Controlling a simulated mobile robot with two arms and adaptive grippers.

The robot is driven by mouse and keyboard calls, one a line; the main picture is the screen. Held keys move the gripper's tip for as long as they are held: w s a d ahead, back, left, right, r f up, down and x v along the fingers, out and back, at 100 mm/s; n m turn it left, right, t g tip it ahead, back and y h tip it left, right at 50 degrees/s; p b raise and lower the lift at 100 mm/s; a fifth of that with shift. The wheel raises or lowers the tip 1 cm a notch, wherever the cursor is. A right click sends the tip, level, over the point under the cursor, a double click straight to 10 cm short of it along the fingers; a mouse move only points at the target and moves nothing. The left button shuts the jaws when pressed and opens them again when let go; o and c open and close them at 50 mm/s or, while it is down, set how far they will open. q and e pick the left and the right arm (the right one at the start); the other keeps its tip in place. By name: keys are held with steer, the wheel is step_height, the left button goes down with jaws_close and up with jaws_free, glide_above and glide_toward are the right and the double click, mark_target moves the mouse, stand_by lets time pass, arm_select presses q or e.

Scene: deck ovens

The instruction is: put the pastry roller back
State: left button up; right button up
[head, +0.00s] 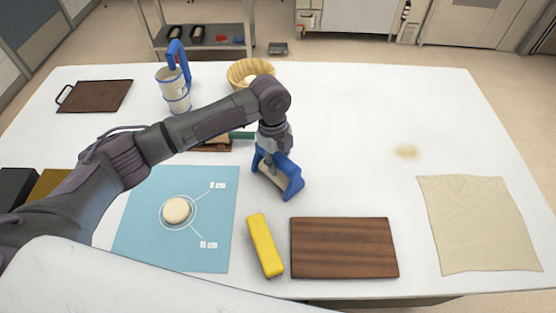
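The pastry roller (271,178) has a blue frame and a pale cylinder. It is in the middle of the head view, at the end of my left arm. My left gripper (275,151) points down and is shut on the top of its blue frame. The fingertips are largely hidden by the wrist and the frame. The roller is tilted, low over or touching the white table (365,110); I cannot tell which. My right gripper is not in view.
A blue mat (140,240) carries a dough piece (176,210). A yellow bar (264,246) and brown board (344,248) lie in front; a beige cloth (478,223) lies right. A white-and-blue canister (174,94), basket (238,72) and dark board (95,96) stand behind. The right middle is mostly clear.

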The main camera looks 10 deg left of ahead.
arm_select(q)
steer(key=o, duration=0.4)
steer(key=shift+r, duration=0.1)
steer(key=r+b, duration=0.1)
steer(key=r, duration=0.2)
steer(key=r+b, duration=0.1)
steer(key=r, duration=0.3)
steer(key=a+r, duration=0.1)
steer(key=r, duration=0.2)
steer(key=shift+w+r+b, duration=0.35)
steer(key=shift+w+b, duration=0.05)
steer(key=shift+r, duration=0.7)
